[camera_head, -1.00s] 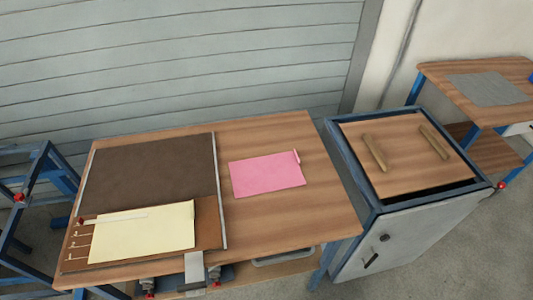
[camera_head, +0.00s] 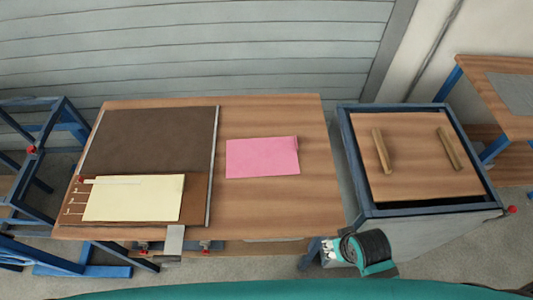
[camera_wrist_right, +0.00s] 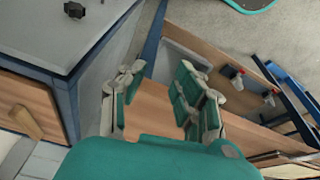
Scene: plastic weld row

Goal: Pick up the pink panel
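The pink panel (camera_head: 262,157) lies flat on the right part of the wooden workbench (camera_head: 285,215), with a small raised pink edge at its upper right corner. My right gripper (camera_head: 332,251) is low in the head view, in front of the bench's right front corner, well apart from the panel. In the right wrist view its two fingers (camera_wrist_right: 163,78) are spread with nothing between them, and the bench edge shows beyond. The pink panel cannot be made out in that view. My left gripper is not in view.
A dark board (camera_head: 150,140) and a cream panel (camera_head: 134,198) occupy the bench's left side. A blue-framed cabinet (camera_head: 428,208) with two wooden bars (camera_head: 381,151) stands close on the right. Bare wood surrounds the pink panel.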

